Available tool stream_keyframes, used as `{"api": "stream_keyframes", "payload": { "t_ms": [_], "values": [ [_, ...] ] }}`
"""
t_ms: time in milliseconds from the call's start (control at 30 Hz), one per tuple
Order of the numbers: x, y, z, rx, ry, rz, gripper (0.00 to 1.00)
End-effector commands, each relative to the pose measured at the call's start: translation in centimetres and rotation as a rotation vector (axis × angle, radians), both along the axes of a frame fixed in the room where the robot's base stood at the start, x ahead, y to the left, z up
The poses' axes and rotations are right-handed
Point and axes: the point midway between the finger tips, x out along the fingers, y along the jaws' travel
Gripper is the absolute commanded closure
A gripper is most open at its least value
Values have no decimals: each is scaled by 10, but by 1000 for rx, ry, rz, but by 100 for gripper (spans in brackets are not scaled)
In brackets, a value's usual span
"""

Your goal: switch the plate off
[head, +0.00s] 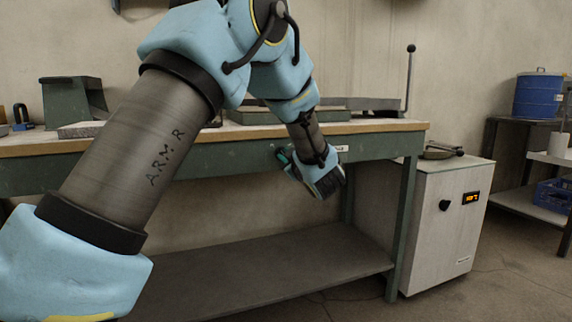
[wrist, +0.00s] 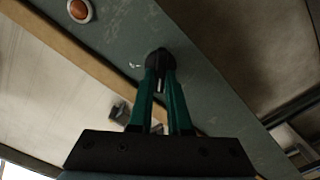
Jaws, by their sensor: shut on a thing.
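In the wrist view my gripper (wrist: 160,66) has its green fingers closed on a black knob (wrist: 158,55) on the green front rail of the bench. A small white mark sits on the rail beside the knob. A round orange-brown lamp (wrist: 80,10) in a pale ring is on the same rail; I cannot tell whether it is lit. In the head view my gripper (head: 281,155) is at the bench's front rail, below the wooden top; the knob is hidden there. Which thing on the bench is the plate I cannot tell.
The bench (head: 385,127) carries grey-green equipment on top and has a low shelf (head: 270,262). A pale cabinet (head: 425,255) to its right has its own black knob (head: 445,205), an orange display (head: 471,198) and a pan (head: 437,153) on top. A blue drum (head: 537,96) stands far right.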

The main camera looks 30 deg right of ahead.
Motion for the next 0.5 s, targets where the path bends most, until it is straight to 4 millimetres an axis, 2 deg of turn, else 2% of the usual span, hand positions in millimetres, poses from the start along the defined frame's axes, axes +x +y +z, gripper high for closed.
{"api": "stream_keyframes", "payload": {
  "t_ms": [200, 500],
  "values": [
    [0, 0, -3, -92, 13, 0, 100],
    [-1, 0, -2, -138, 20, -1, 100]
  ]
}}
